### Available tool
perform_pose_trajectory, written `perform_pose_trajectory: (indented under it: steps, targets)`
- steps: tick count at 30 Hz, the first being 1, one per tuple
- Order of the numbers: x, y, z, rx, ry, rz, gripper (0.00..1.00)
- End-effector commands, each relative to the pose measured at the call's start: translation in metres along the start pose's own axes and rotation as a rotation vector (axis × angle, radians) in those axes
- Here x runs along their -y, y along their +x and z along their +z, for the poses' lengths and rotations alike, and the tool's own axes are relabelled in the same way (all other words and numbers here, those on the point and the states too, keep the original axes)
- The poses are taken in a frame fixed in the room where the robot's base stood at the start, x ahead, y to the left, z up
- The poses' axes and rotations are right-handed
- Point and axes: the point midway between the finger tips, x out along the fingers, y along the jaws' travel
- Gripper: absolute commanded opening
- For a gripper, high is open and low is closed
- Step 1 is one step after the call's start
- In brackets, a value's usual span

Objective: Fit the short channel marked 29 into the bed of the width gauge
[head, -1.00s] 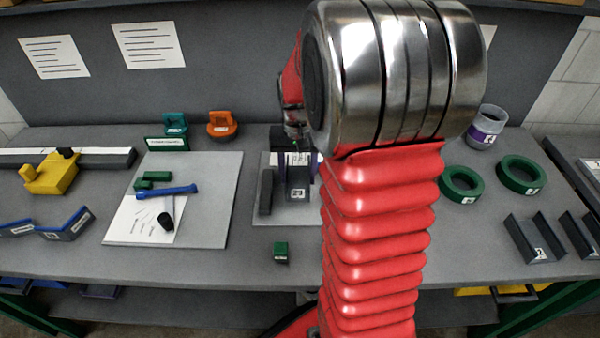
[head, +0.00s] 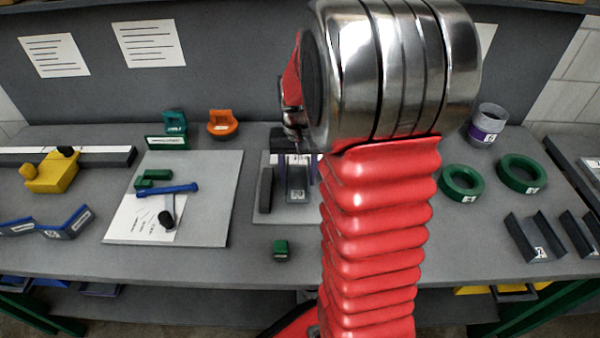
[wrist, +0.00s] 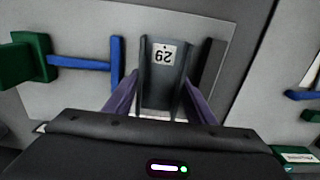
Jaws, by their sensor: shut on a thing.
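The grey short channel (wrist: 163,85) bears a white label 29, upside down in the wrist view; it also shows in the head view (head: 297,180). My gripper (wrist: 161,100) has its two purple fingers shut on the channel's outer sides; in the head view the gripper (head: 298,168) is partly behind my arm. The width gauge has a pale plate (head: 262,213) with a dark bar (head: 266,190) left of the channel, a gap between them. In the wrist view a blue piece (wrist: 85,64) and a green block (wrist: 25,58) are at the opposite side. I cannot tell whether the channel touches the bed.
A small green block (head: 281,249) stands in front of the plate. A board (head: 215,210) with a blue tool (head: 167,190) lies to the left. Green rings (head: 461,183) and another channel (head: 535,237) are at the right. My arm hides the bench right of the gauge.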

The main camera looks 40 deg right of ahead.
Motion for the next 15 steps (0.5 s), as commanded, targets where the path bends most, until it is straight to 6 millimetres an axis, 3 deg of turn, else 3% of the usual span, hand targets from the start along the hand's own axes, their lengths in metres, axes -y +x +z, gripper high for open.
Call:
perform_pose_trajectory:
  steps: [15]
  targets:
    - [0.0, 0.011, 0.0, 0.0, 0.0, 0.0, 0.25]
